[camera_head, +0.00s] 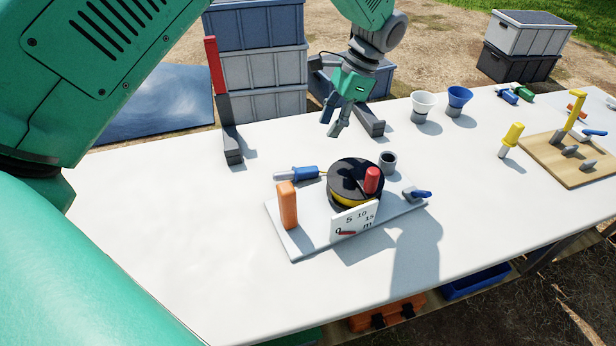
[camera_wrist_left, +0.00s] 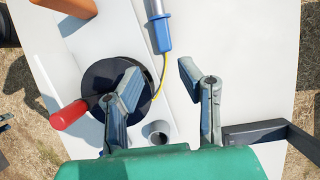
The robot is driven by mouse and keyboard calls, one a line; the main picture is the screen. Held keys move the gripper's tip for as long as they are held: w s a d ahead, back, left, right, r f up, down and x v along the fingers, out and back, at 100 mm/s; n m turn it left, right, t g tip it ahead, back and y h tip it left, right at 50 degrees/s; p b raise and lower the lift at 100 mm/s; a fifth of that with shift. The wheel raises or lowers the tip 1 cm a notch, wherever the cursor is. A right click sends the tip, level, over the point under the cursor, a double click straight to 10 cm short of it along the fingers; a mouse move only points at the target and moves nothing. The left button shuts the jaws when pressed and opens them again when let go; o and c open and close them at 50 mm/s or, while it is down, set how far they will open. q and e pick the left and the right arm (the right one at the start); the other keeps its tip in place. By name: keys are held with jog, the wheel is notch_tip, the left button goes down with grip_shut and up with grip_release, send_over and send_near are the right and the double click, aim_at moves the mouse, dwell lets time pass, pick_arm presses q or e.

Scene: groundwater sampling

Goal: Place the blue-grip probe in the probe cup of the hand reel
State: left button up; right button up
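The hand reel has a grey base plate (camera_head: 305,243), a black drum (camera_head: 345,180) with yellow cable, a red knob (camera_head: 372,180) and an orange handle (camera_head: 288,205). Its grey probe cup (camera_head: 388,160) stands upright behind the drum on the right and looks empty in the wrist view (camera_wrist_left: 158,132). The blue-grip probe (camera_head: 305,173) lies on the table behind the drum on the left, its yellow cable running to the drum. The probe also shows in the wrist view (camera_wrist_left: 160,30). My left gripper (camera_head: 333,118) is open and empty above the table, behind the reel. My right gripper is not in view.
A blue-handled valve (camera_head: 417,195) sits on the plate. A wooden board (camera_head: 565,165) lies right. The table's left side is clear.

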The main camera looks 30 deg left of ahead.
pick_arm(q)
send_over(306, 170)
jog(key=w, duration=0.2)
notch_tip(306, 170, down, 8)
jog(key=shift+r+b, duration=0.15)
jog(key=shift+b, duration=0.3)
jog(key=shift+s+d+f, duration=0.1)
jog(key=shift+s+f, duration=0.05)
jog(key=shift+f, duration=0.1)
jog(key=shift+s+d+f, duration=0.15)
jog(key=shift+d+f, duration=0.1)
jog(key=shift+d, duration=0.05)
jog(key=x, duration=0.4)
jog(key=shift+s+f+b, duration=0.1)
jog(key=shift+f+b, duration=0.15)
jog(key=shift+b, duration=0.15)
jog(key=shift+a+f, duration=0.15)
jog(key=shift+a, duration=0.1)
jog(key=c, duration=0.7)
jog(key=shift+d, duration=0.3)
grip_shut()
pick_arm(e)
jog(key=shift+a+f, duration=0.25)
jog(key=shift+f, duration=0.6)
